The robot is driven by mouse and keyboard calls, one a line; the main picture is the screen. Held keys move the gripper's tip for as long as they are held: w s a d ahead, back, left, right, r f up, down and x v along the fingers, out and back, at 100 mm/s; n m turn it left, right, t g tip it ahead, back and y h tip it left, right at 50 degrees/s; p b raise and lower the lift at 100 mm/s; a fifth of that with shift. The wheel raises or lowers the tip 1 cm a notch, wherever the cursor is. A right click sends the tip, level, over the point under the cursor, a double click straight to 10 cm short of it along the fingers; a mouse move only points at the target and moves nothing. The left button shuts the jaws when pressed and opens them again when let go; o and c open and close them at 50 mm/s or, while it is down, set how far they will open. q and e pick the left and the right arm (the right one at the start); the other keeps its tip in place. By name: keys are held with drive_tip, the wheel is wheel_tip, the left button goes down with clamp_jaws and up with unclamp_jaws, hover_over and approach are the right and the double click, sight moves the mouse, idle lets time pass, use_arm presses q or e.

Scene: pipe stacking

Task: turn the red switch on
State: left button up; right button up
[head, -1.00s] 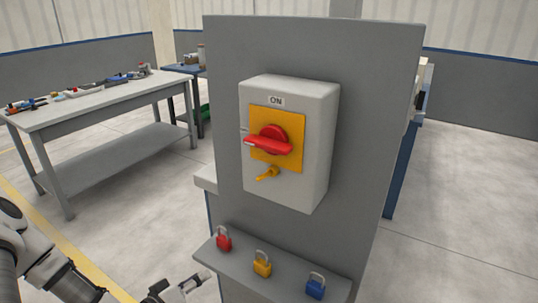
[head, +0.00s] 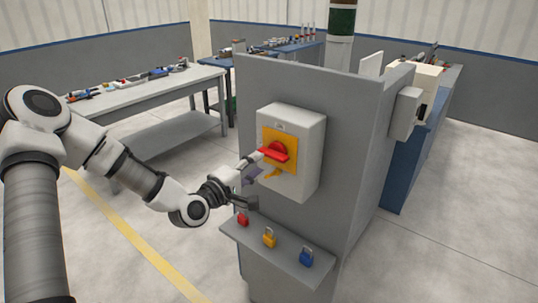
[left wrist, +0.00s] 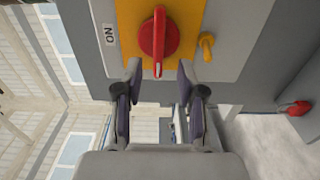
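The red switch (head: 276,152) sits on a yellow plate (head: 268,136) on a grey box (head: 310,150). Its handle lies roughly horizontal, across from the ON label above it. In the left wrist view the red switch (left wrist: 159,35) points its pale tip toward my gripper, and the ON label (left wrist: 110,35) is to its left. My left gripper (head: 256,178) is at the left front of the box. In the left wrist view my left gripper (left wrist: 159,76) is open, with its fingertips on either side of the handle's tip line; contact cannot be told. My right gripper is not in view.
A yellow key-like knob (left wrist: 207,45) is beside the switch. A ledge below holds red (head: 242,219), yellow (head: 269,238) and blue (head: 306,257) padlocks. A workbench (head: 150,95) stands at the back left. The floor at right is open.

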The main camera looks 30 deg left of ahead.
sight(270, 156)
use_arm(q)
drive_tip(key=w, duration=0.1)
drive_tip(key=d, duration=0.1)
drive_tip(key=w, duration=0.1)
drive_tip(key=shift+w+d+r, duration=0.2)
drive_tip(key=shift+w+r, duration=0.05)
drive_tip(key=shift+w, duration=0.05)
drive_tip(key=w, duration=0.1)
drive_tip(key=w+p, duration=0.1)
drive_tip(key=shift+w+a+f, duration=0.15)
drive_tip(key=shift+w, duration=0.2)
drive_tip(key=shift+w+a+f, duration=0.1)
drive_tip(key=shift+w, duration=0.15)
drive_tip(key=shift+s, duration=0.15)
drive_tip(key=shift+c, duration=0.9)
clamp_jaws()
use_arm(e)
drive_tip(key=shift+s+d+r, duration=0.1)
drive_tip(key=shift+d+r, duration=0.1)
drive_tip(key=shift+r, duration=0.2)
